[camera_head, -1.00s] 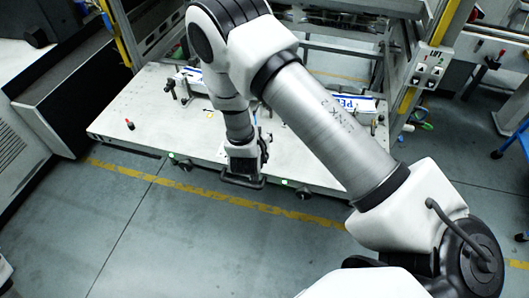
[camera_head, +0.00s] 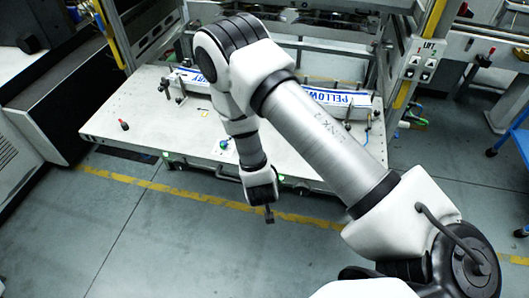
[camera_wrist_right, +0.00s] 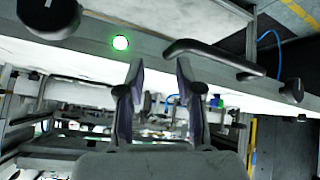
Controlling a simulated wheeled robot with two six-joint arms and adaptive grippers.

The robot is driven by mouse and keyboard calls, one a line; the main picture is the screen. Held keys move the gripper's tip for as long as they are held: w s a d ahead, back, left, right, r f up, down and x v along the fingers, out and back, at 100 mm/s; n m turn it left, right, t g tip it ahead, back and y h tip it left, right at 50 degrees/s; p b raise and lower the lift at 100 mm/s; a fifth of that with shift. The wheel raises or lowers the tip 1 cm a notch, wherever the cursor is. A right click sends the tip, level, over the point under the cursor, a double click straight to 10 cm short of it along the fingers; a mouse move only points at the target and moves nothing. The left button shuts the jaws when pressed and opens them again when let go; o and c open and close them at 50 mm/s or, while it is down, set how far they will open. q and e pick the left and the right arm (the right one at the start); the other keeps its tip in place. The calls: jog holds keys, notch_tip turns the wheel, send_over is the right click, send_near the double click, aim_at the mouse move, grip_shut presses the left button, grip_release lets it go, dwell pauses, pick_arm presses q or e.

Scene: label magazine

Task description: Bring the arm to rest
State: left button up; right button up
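My right arm reaches in from the lower right in the head view. Its gripper (camera_head: 269,214) hangs in front of the table's front edge, above the floor. In the right wrist view the gripper (camera_wrist_right: 159,66) has two fingers apart, with nothing held between them. My left gripper is not in view.
The white table (camera_head: 125,105) carries a label strip with blue lettering (camera_head: 345,97), partly hidden by my arm. A dark handle (camera_wrist_right: 213,54) and a green light (camera_wrist_right: 120,43) sit on the front edge. A lift control panel (camera_head: 422,70) stands right. The floor in front is clear.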

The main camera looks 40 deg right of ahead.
jog(key=s+a+f+n+g+y, duration=0.2)
jog(key=s+a+f+g, duration=0.1)
jog(key=s, duration=0.8)
jog(key=s+a+f+n+g+y, duration=0.2)
jog(key=s+a+f+g+y, duration=0.1)
jog(key=s, duration=0.8)
jog(key=shift+a, duration=0.15)
jog(key=shift+f, duration=0.15)
jog(key=shift+s, duration=0.1)
